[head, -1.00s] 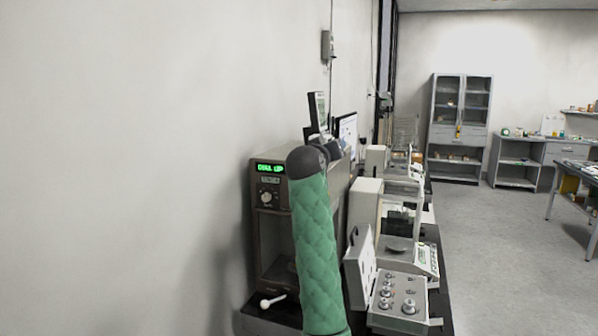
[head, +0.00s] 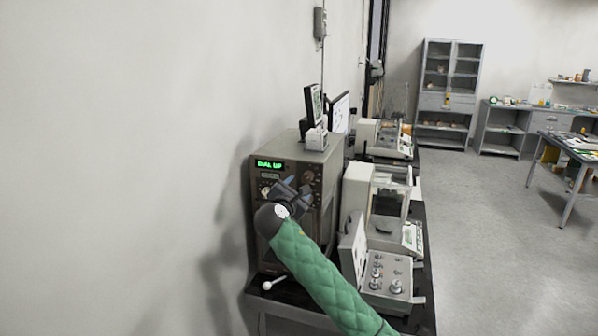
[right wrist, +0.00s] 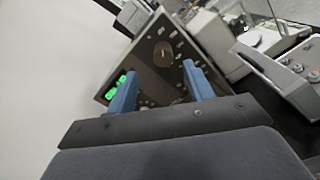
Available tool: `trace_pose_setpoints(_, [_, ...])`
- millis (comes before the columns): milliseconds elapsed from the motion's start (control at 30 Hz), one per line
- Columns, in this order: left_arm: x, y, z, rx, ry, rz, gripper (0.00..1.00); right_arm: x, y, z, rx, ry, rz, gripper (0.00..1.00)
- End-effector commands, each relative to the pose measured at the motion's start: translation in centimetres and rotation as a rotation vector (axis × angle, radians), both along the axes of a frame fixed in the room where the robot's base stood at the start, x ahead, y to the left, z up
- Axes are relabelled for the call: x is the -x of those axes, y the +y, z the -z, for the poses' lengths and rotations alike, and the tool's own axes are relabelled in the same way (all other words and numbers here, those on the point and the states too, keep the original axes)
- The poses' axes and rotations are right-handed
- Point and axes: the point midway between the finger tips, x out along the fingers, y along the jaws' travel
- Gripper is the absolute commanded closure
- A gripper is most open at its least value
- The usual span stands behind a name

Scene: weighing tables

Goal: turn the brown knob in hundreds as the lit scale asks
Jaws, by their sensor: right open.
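The brown scale (head: 325,160) stands against the wall, its green display (head: 270,165) lit with "DIAL UP". The display also shows, tilted, in the right wrist view (right wrist: 117,88). A round brown knob (head: 308,177) sits on the upper right of its front panel. A round dark knob with a pale mark, seemingly the same one, lies beyond my fingertips in the right wrist view (right wrist: 163,54). My right gripper (head: 299,187) is in front of the panel, open and empty, its blue fingers apart (right wrist: 160,80) and not around the knob. Part of the panel is hidden behind it. My left gripper is out of view.
Right of the scale stand a balance with a glass case (head: 388,200) and an open box of metal weights (head: 388,277). A white-tipped lever (head: 268,285) sticks out at the scale's foot. The wall is close on the left; open floor (head: 480,230) lies right.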

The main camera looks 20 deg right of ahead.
Motion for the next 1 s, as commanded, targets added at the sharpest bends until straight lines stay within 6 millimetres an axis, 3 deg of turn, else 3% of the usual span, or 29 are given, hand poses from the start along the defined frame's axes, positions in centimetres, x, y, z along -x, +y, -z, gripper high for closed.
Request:
trace_pose_setpoints(233, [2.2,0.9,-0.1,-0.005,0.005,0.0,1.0,-0.1,-0.4,0.6,0.093,0.065,0.001,0.48])
trace_pose_setpoints(433, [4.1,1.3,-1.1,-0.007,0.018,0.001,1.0,-2.2,-1.8,0.4,0.091,0.066,0.002,0.48])
trace_pose_setpoints(733, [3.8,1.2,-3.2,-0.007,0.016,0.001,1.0,-5.4,-4.0,0.6,0.09,0.064,0.002,0.48])
trace_pose_setpoints(1000, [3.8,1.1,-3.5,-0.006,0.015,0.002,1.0,-6.2,-4.5,0.8,0.089,0.063,0.001,0.48])
